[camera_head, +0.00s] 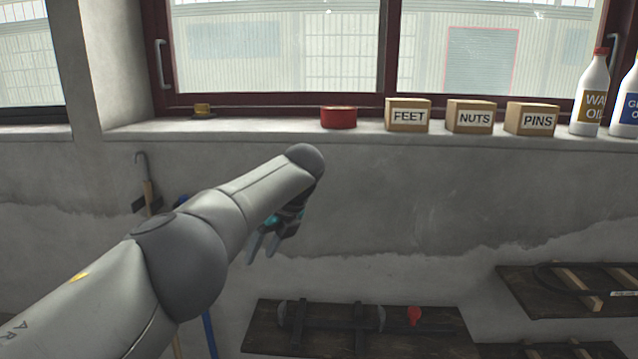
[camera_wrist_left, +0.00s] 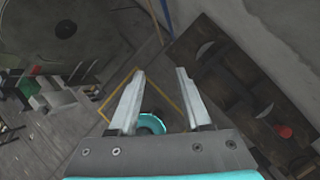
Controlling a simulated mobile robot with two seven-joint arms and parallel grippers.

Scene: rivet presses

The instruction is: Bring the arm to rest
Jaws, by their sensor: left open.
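My left arm reaches in from the left in the head view, with its elbow raised in front of the grey wall. My left gripper (camera_head: 262,246) hangs below the end of that arm, partly hidden behind the forearm. In the left wrist view its two fingers (camera_wrist_left: 158,95) are spread apart with nothing between them. The wrist camera looks down towards the floor. My right gripper shows in neither view.
Boxes marked FEET (camera_head: 408,115), NUTS (camera_head: 470,117) and PINS (camera_head: 532,119) stand on the window sill, with a red tin (camera_head: 339,118) and bottles (camera_head: 590,95). Dark wooden shelves (camera_head: 450,334) are low on the wall. A turquoise ring-like thing (camera_wrist_left: 151,124) shows below the fingers.

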